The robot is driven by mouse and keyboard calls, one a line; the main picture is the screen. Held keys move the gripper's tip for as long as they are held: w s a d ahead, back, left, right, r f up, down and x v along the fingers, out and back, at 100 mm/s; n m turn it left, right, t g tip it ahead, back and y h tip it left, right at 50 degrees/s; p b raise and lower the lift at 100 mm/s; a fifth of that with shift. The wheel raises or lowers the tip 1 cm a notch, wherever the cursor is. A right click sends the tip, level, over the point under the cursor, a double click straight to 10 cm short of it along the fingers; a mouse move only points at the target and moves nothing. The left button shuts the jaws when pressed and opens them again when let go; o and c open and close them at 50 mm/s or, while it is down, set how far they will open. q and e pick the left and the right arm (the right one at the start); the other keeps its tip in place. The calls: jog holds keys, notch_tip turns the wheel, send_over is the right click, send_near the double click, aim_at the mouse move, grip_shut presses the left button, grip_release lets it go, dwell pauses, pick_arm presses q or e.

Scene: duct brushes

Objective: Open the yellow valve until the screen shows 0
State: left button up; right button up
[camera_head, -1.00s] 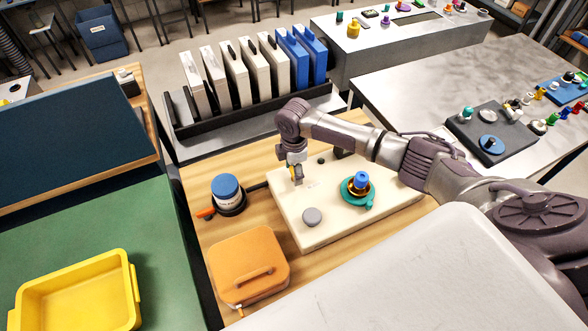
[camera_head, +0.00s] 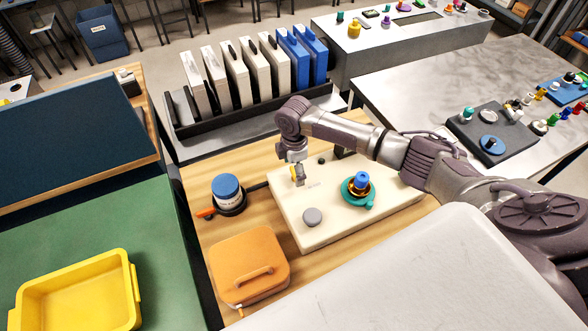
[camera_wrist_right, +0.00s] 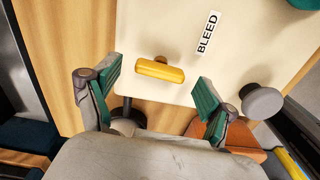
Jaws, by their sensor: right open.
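The yellow valve handle (camera_wrist_right: 160,70) stands on a cream board (camera_wrist_right: 150,25) beside a label reading BLEED. My right gripper (camera_wrist_right: 158,84) is open, with green-padded fingertips apart on either side of the handle in the right wrist view. No contact with the handle shows. No readable screen number shows. My left gripper is not in view.
The board also carries a grey knob (camera_head: 312,217) and a teal valve with a blue top (camera_head: 361,181). A blue-lidded jar (camera_head: 227,192) and an orange case (camera_head: 249,263) stand on the wooden table left of the board. A yellow bin (camera_head: 78,295) lies further left.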

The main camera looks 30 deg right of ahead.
aim_at(294, 172)
notch_tip(294, 172, up, 11)
jog(key=shift+r, duration=0.2)
dwell(0.6)
